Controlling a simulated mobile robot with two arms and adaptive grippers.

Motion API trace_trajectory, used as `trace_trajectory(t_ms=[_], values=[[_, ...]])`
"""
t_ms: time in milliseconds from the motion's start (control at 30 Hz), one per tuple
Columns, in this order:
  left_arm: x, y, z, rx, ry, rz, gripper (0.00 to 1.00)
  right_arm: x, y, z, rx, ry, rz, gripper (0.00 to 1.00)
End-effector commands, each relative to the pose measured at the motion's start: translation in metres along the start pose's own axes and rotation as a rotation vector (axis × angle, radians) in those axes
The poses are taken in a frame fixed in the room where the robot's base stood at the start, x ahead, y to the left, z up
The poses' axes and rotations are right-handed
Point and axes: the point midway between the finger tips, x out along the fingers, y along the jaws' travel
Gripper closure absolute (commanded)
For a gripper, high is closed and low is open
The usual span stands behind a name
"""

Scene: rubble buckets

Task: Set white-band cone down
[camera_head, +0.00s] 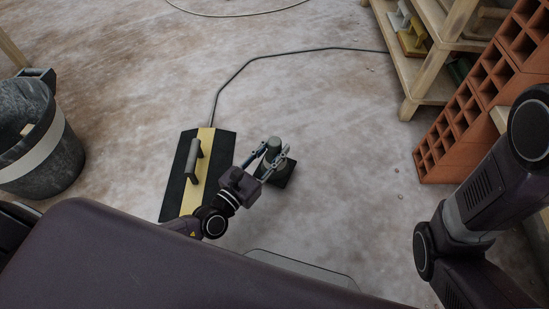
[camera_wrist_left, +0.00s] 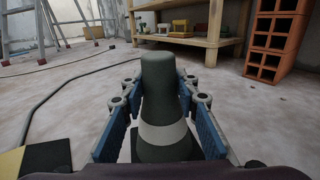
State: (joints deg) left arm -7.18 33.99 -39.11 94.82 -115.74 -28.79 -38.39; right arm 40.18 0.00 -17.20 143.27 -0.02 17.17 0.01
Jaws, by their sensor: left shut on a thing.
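A dark grey-green cone with a pale band (camera_wrist_left: 160,80) stands upright between the fingers of my left gripper (camera_wrist_left: 163,115). Its dark square base (camera_head: 282,176) appears at or very near the floor in the head view; I cannot tell whether it touches. My left gripper (camera_head: 268,162) is shut on the cone, with a finger on each side of it. The lower part of the cone is partly hidden by the gripper in the head view. My right arm shows at the right edge, but its gripper is out of view.
A black and yellow board with a grey handle (camera_head: 194,161) lies just left of the cone. A black bucket with a pale band (camera_head: 62,150) stands far left. Hollow bricks (camera_head: 468,118) and wooden shelving (camera_head: 412,78) are at right. A cable (camera_head: 243,68) crosses the floor. Floor beyond the cone is clear.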

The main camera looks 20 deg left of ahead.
Motion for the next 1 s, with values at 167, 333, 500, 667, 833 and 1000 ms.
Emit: trace_trajectory(t_ms=[167, 333, 500, 667, 833, 1000], values=[[0.001, 0.0, -0.031, 0.0, -0.001, 0.0, 1.0, -0.023, -0.005, -0.008, 0.0, 0.001, -0.001, 0.0], [0.0, 0.0, -0.032, 0.0, -0.001, 0.0, 1.0, -0.023, -0.005, -0.007, 0.0, -0.001, -0.001, 0.0], [0.0, 0.0, -0.033, 0.0, -0.001, 0.0, 1.0, -0.023, -0.005, -0.008, 0.0, -0.001, -0.001, 0.0], [0.0, 0.0, -0.035, 0.0, 0.001, 0.0, 0.64, -0.025, -0.005, -0.009, 0.0, 0.0, -0.001, 0.0], [0.0, 0.0, -0.035, 0.0, 0.002, 0.0, 0.54, -0.025, -0.005, -0.009, 0.0, -0.001, -0.001, 0.0], [0.0, 0.0, -0.035, 0.0, 0.002, 0.0, 0.54, -0.025, -0.005, -0.008, 0.0, -0.001, -0.001, 0.0]])
